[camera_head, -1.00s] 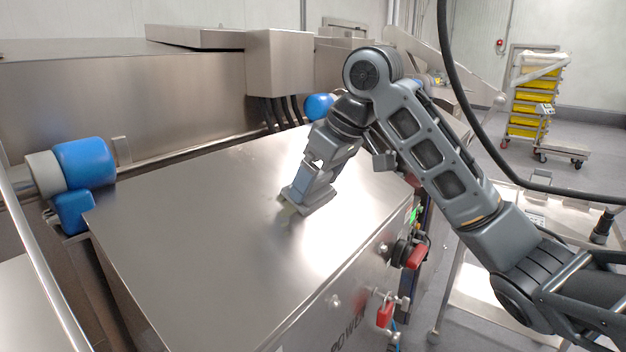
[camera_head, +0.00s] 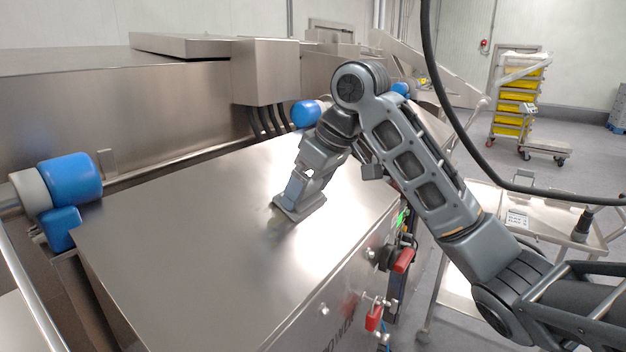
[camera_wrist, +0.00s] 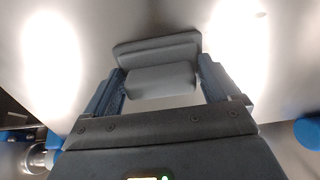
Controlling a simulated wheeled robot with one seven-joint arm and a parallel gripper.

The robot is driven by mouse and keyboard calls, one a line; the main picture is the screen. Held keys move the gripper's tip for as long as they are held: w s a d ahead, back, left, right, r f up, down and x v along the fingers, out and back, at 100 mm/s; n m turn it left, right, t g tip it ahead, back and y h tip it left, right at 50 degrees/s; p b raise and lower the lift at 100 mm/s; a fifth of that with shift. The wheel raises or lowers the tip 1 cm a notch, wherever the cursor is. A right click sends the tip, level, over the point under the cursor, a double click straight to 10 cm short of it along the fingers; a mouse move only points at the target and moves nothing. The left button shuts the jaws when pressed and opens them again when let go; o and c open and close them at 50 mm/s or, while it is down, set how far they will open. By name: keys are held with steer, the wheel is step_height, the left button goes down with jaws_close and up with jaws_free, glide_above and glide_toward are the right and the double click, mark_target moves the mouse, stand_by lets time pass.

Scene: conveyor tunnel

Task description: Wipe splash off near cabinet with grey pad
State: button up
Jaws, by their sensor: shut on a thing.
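The near cabinet (camera_head: 190,255) has a flat, shiny steel top that fills the middle of the head view. My gripper (camera_head: 298,192) reaches down over this top, right of its middle. It is shut on the grey pad (camera_head: 302,208), a flat plate with a block handle. The pad lies against or very close to the steel. In the wrist view the pad (camera_wrist: 158,52) sits between the two blue-grey fingers. A faint dull, yellowish patch (camera_head: 279,213) shows at the pad's left edge; it may be the splash. Any part under the pad is hidden.
Blue-capped rollers (camera_head: 75,181) stand at the cabinet's left, with another blue one (camera_head: 306,114) behind. A steel cart (camera_head: 520,217) stands at right. The cabinet top left of the pad is clear.

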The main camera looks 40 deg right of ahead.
steer(key=shift+s+a+p, duration=0.25)
steer(key=shift+a+p, duration=0.05)
steer(key=shift+a, duration=0.55)
steer(key=shift+s+a+p, duration=0.25)
steer(key=shift+a+p, duration=0.05)
steer(key=shift+a, duration=0.55)
steer(key=shift+s+a+f+p, duration=0.1)
steer(key=shift+s+a+p, duration=0.1)
steer(key=shift+a, duration=0.4)
steer(key=shift+s+a+p, duration=0.15)
steer(key=shift+s+a, duration=0.05)
steer(key=shift+a, duration=0.4)
steer(key=shift+s+a, duration=0.35)
steer(key=shift+a, duration=0.7)
steer(key=shift+s+a, duration=0.3)
steer(key=shift+a, duration=0.7)
steer(key=shift+s+a, duration=0.35)
steer(key=shift+a, duration=0.7)
steer(key=shift+s+a, duration=0.15)
steer(key=shift+a, duration=0.35)
